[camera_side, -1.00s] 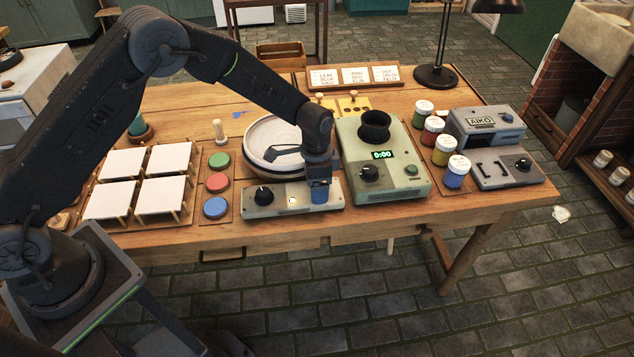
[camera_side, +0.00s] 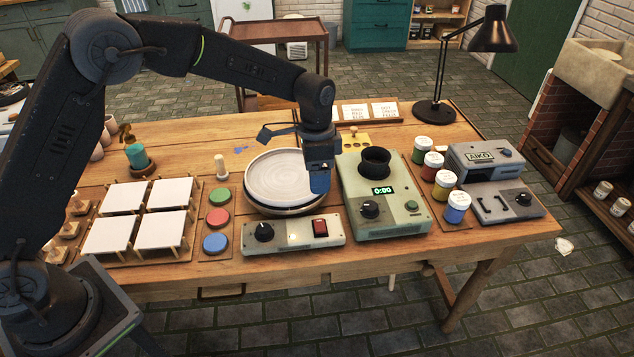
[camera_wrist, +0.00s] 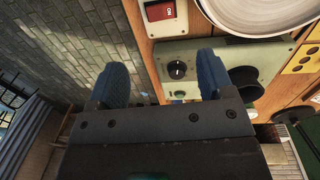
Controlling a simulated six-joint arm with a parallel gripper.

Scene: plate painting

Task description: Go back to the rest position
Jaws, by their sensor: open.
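My gripper (camera_side: 320,188) hangs above the right rim of the round pale plate wheel (camera_side: 284,178), over the table. In the wrist view my gripper (camera_wrist: 160,85) has its two blue fingers spread wide with nothing between them. The control box (camera_side: 292,234) in front of the wheel has a black knob (camera_side: 264,232) and a red switch (camera_side: 320,228). The switch also shows at the top of the wrist view (camera_wrist: 159,10). Part of the wheel is hidden behind my gripper.
Right of the wheel stands a green machine (camera_side: 388,205) reading 0:00, then paint jars (camera_side: 444,184) and a grey device (camera_side: 495,180). White tiles (camera_side: 163,229) on racks and coloured pads (camera_side: 218,219) lie to the left. A black lamp (camera_side: 492,32) stands at the back right.

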